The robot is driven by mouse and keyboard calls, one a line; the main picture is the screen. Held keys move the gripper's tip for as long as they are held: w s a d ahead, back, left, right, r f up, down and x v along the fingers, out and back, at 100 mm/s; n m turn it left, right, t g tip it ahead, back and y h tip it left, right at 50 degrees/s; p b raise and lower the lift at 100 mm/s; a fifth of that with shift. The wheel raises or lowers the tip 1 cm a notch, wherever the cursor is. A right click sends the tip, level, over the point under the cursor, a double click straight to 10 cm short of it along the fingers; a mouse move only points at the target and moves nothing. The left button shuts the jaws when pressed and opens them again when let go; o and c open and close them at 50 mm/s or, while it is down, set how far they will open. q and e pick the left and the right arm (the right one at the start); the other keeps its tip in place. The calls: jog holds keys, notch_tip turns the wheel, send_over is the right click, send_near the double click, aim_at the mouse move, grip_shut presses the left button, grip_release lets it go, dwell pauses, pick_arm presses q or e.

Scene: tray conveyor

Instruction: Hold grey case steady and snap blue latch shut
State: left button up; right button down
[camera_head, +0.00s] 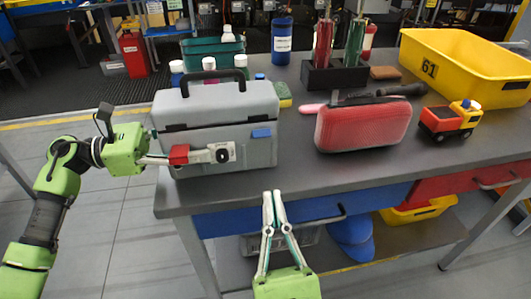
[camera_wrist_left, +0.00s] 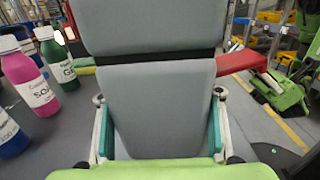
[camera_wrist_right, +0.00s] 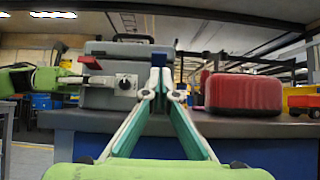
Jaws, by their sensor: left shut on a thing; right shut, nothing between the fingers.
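The grey case (camera_head: 240,108) stands on the table at the left front, lid down and handle up. Its blue latch (camera_head: 261,132) is on the right of its front, near the seam; I cannot tell whether it is fastened. A red latch (camera_head: 179,154) is on the front's left. My left gripper (camera_head: 228,153) is shut on the case from its left end; the left wrist view shows the grey end wall (camera_wrist_left: 160,110) between the fingers. My right gripper (camera_head: 273,194) is shut and empty, before the table's front edge, apart from the case.
A red case (camera_head: 362,126) lies right of the grey case, with a toy truck (camera_head: 450,120) and a yellow crate (camera_head: 470,65) beyond. Several bottles (camera_head: 177,72) and a green bin (camera_head: 205,50) stand behind. The table's front strip (camera_head: 330,172) is clear.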

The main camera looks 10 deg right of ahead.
jog(key=x, duration=0.8)
jog(key=shift+w+r, duration=0.1)
jog(key=shift+w, duration=0.05)
jog(key=shift+w+r, duration=0.1)
jog(key=shift+r, duration=0.3)
dwell(0.4)
jog(key=shift+w+r, duration=0.3)
jog(key=shift+r, duration=0.4)
jog(key=v, duration=1.2)
pick_arm(q)
jog(key=o, duration=1.9)
